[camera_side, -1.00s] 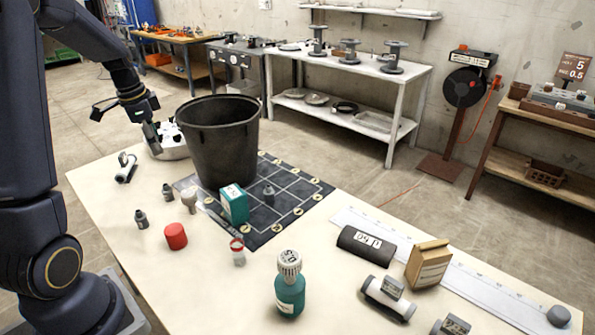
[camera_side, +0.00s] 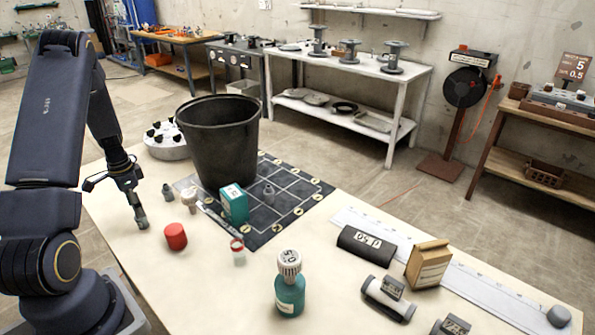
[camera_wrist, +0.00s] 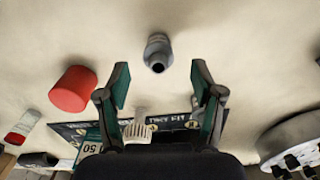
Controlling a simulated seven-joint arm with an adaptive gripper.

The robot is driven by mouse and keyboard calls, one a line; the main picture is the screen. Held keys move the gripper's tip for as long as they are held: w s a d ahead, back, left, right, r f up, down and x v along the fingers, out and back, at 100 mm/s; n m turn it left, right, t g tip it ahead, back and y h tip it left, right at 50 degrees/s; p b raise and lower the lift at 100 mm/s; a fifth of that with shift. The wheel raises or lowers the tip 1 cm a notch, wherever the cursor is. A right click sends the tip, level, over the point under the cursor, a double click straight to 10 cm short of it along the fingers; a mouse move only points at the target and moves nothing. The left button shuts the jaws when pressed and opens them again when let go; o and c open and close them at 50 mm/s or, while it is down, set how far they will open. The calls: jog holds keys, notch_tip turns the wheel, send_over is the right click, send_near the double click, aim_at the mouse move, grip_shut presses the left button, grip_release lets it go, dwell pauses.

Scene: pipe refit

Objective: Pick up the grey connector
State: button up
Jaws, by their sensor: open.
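A small grey connector (camera_wrist: 157,52) stands on the table just beyond my fingertips, centred between them, in the wrist view. My gripper (camera_wrist: 162,80) is open, with a green-padded finger to either side and nothing held. In the side view my gripper (camera_side: 140,218) points down at the left part of the table, and its fingers hide the spot where a connector stood. A second small grey connector (camera_side: 167,192) stands a little behind and to the right. Another grey fitting (camera_side: 268,193) is on the dark gridded mat (camera_side: 297,197).
A red cap (camera_side: 175,236) is close to the right of my gripper. A white-topped fitting (camera_side: 189,198), a teal box (camera_side: 233,204) and a tall black bin (camera_side: 220,145) stand further right. A round white holder (camera_side: 166,148) is behind.

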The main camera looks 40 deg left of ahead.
aim_at(141, 219)
notch_tip(141, 219, down, 5)
jog(key=shift+s+f, duration=0.1)
jog(key=shift+s, duration=0.05)
jog(key=shift+d, duration=0.1)
jog(key=shift+c, duration=0.4)
jog(key=c, duration=1.2)
